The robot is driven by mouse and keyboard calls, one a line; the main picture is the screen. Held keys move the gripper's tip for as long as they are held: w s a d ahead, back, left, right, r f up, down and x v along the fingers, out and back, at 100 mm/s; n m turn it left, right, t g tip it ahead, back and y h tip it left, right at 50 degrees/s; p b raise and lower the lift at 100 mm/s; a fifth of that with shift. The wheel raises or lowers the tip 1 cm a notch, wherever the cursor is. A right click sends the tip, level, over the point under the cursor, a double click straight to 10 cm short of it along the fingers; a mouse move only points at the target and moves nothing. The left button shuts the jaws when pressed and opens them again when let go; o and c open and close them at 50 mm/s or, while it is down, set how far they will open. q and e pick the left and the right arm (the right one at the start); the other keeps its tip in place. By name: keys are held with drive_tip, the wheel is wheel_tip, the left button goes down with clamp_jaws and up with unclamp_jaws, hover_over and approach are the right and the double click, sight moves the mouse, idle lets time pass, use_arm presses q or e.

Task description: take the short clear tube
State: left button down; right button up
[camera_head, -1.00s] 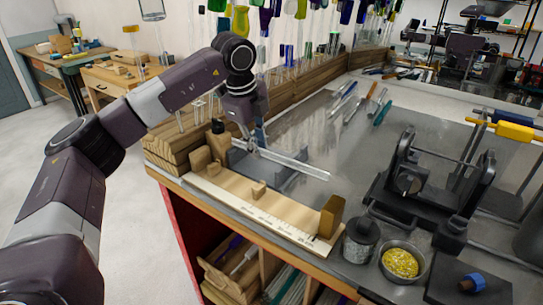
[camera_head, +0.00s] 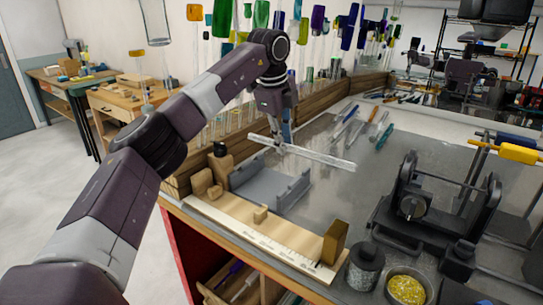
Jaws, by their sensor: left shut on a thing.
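The short clear tube (camera_head: 325,158) is a pale see-through rod, held nearly level with its right end a little lower. My left gripper (camera_head: 283,146) is shut on it left of its middle, pointing down. The tube is in the air above the grey tray (camera_head: 262,186) and the metal worktop. The fingertips are small and partly blurred here. My right gripper is not in this view.
A wooden measuring board (camera_head: 255,230) with blocks runs along the bench's front edge. A dark roller stand (camera_head: 425,205) stands to the right. A dark jar (camera_head: 364,267) and a bowl of yellow bits (camera_head: 406,289) are at front right. Hand tools (camera_head: 365,130) lie behind.

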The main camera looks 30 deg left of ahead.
use_arm(q)
drive_tip(key=w+d+r+p, duration=0.1)
drive_tip(key=w+r+p, duration=0.1)
drive_tip(key=w, duration=0.3)
drive_tip(key=shift+d+r+p, duration=0.15)
drive_tip(key=shift+r+p, duration=0.2)
drive_tip(key=shift+r, duration=0.15)
drive_tip(key=shift+w, duration=0.1)
drive_tip(key=c, duration=2.5)
unclamp_jaws()
clamp_jaws()
